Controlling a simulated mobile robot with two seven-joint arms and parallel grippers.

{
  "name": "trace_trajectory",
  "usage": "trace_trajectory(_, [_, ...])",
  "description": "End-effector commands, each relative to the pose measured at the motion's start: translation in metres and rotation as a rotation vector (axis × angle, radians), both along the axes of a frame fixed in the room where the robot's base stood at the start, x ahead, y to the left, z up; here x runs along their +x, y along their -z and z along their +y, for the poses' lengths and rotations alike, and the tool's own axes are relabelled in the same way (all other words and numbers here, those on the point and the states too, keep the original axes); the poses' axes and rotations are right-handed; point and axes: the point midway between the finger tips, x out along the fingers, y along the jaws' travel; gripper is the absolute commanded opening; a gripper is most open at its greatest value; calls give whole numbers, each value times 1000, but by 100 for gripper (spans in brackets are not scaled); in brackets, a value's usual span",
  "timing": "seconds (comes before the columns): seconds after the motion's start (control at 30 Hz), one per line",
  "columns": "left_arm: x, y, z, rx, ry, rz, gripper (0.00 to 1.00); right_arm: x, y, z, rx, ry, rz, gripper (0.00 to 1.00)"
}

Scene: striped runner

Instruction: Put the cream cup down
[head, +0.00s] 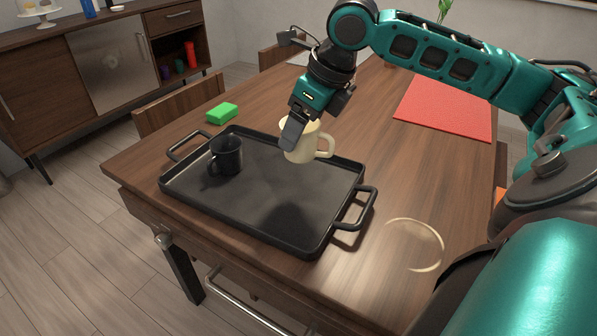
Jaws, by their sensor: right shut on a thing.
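A cream cup (304,146) with its handle to the right is held by my right gripper (292,132). The gripper is shut on the cup's left side and hides part of it. The cup looks upright and appears over the far right part of a dark tray (250,220). A shadow lies on the tray below and left of the cup, and the cup seems to be above the tray surface. A black mug (227,156) stands at the tray's left end. My left gripper is not in view.
A green block (222,113) lies behind the tray's far left corner. A red mat (446,108) lies at the right of the wooden table (400,190). A pale ring mark (440,248) is on the table right of the tray. The tray's middle is bare.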

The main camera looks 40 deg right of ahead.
Motion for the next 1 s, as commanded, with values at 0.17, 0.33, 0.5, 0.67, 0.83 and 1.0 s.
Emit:
trace_trajectory(0.17, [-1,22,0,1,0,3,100,-1,44,0,-2,0,2,39])
trace_trajectory(0.33, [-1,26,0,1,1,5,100,0,57,0,-1,0,0,39])
trace_trajectory(0.5, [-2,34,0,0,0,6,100,0,74,0,0,0,1,39])
trace_trajectory(0.67, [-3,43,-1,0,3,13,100,-1,98,0,-1,0,2,39])
trace_trajectory(0.83, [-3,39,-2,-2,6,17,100,0,99,0,0,0,-2,39])
trace_trajectory(1.0, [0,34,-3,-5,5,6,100,0,99,0,0,0,-1,39])
